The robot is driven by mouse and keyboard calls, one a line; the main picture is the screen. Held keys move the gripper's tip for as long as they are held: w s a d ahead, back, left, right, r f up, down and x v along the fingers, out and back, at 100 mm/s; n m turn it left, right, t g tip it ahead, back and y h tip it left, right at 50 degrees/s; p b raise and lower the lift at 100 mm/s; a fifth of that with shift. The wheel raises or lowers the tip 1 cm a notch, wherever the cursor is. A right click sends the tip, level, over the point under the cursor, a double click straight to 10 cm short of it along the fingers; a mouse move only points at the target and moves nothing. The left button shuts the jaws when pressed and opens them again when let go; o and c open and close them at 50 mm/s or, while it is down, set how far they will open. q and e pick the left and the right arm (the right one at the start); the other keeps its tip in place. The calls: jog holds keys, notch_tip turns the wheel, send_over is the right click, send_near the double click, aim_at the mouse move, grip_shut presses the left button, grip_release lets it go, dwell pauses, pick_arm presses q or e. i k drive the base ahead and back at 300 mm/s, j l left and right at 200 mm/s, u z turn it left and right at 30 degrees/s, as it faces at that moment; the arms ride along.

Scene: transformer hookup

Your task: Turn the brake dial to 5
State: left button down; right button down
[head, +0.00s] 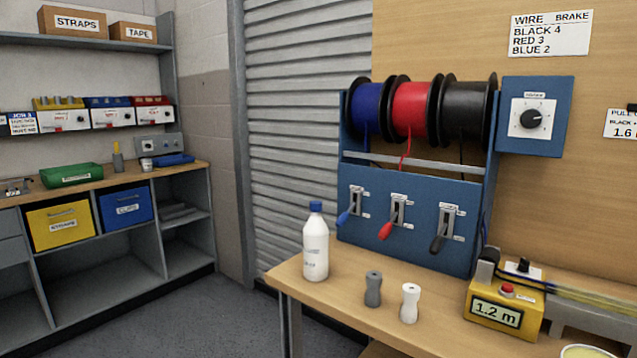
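The brake dial (531,119) is a black round knob on a white scale plate, set on a blue box (566,118) at the right end of the wire rack. Its numbers are too small to read. The knob's pointer mark is too small to read against the scale. Neither of my grippers shows in the head view.
The rack holds blue (366,108), red (409,110) and black (464,115) wire spools above levers. A white bottle (315,246), grey (373,289) and white (410,303) pieces and a yellow meter (504,307) reading 1.2 m stand on the bench. A wall sign (550,34) lists brake values.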

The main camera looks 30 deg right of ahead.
aim_at(531, 118)
jog(key=z, duration=1.95)
